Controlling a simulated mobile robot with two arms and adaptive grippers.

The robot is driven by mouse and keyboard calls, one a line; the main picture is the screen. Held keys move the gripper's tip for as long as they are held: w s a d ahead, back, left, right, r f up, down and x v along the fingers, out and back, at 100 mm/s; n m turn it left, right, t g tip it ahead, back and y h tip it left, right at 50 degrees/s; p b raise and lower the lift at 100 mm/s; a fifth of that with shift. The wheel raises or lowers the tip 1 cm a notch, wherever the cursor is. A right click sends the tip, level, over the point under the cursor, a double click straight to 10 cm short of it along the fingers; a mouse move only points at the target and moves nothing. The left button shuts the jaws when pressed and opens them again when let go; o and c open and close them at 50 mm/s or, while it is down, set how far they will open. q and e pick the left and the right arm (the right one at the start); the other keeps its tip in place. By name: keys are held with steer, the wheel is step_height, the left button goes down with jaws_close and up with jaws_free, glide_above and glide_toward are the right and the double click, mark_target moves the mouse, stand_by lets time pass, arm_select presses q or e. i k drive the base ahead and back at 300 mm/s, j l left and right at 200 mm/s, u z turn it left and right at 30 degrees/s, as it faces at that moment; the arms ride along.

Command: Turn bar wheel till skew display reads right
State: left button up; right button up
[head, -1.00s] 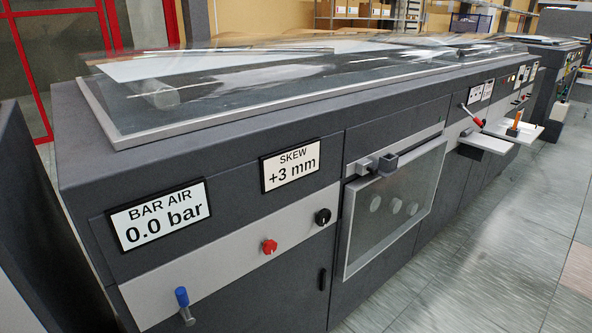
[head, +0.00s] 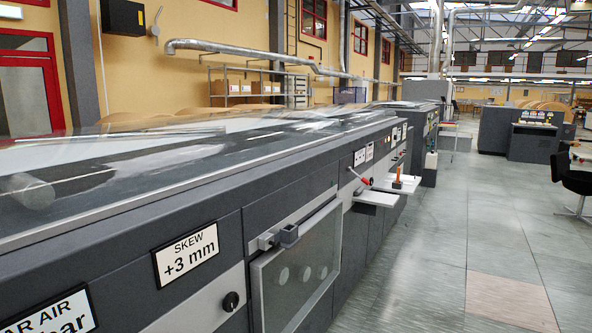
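The skew display (head: 186,254) on the machine's front panel reads "+3 mm". A black round knob (head: 231,301) sits on the grey strip below and right of it. The bar air display (head: 52,318) is cut off at the lower left, so its reading is only partly visible. No wheel labelled as the bar wheel can be made out. A clear-windowed door (head: 296,269) with a latch (head: 281,238) shows several round shapes behind its pane. Neither of my grippers is in view.
The long dark machine (head: 225,234) fills the left side. A red-handled lever (head: 360,178) and white shelves (head: 397,183) stick out farther along. The tiled aisle (head: 470,260) on the right is clear, with a black chair (head: 577,183) at its far right.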

mark_target(231, 302)
steer(key=u, duration=0.7)
steer(key=i+l+u, duration=0.2)
steer(key=l+u, duration=0.2)
steer(key=l, duration=0.15)
steer(key=i+l+u, duration=0.15)
steer(key=l+u, duration=0.25)
steer(key=l, duration=0.2)
steer(key=l+u, duration=0.45)
steer(key=l, duration=0.2)
